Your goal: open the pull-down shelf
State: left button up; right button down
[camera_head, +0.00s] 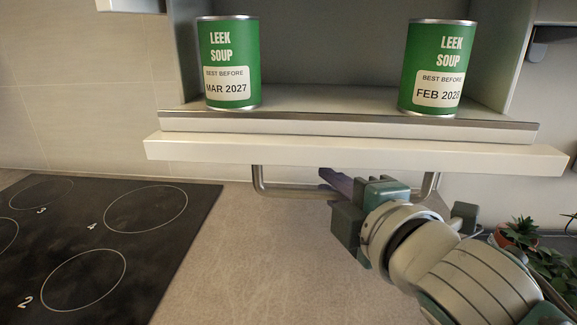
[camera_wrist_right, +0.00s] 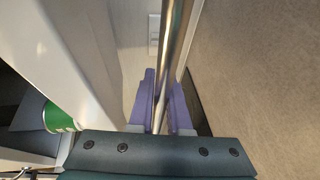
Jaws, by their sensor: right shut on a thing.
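The pull-down shelf (camera_head: 350,152) hangs above the counter, with its pale front edge toward me and a metal bar handle (camera_head: 285,191) below it. My right gripper (camera_head: 328,182) is at the middle of the handle, shut on the bar. In the right wrist view the metal bar (camera_wrist_right: 174,50) runs between the purple fingers (camera_wrist_right: 162,105). Two green leek soup cans stand upright on the shelf: the left can (camera_head: 228,65) reads MAR 2027 and the right can (camera_head: 437,68) reads FEB 2028. My left gripper is not in view.
A black cooktop (camera_head: 95,235) lies at the left on the counter (camera_head: 240,265). Potted plants (camera_head: 520,235) stand at the right edge, near my right arm. The counter directly below the handle is clear.

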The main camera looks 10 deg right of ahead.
pick_arm(q)
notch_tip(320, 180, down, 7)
jog(key=b, duration=0.5)
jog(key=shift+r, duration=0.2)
pick_arm(e)
notch_tip(320, 180, down, 8)
jog(key=shift+d+f, duration=0.1)
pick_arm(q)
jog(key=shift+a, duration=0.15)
pick_arm(e)
jog(key=c, duration=0.9)
grip_release()
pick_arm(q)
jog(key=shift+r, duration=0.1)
pick_arm(e)
jog(key=shift+o, duration=0.2)
jog(key=shift+s+r, duration=0.1)
jog(key=shift+r, duration=0.1)
jog(key=shift+s, duration=0.25)
pick_arm(q)
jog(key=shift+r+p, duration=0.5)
jog(key=shift+p, duration=0.1)
pick_arm(e)
jog(key=v, duration=0.9)
jog(key=shift+s, duration=0.15)
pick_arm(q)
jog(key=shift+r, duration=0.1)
pick_arm(e)
jog(key=shift+r, duration=0.1)
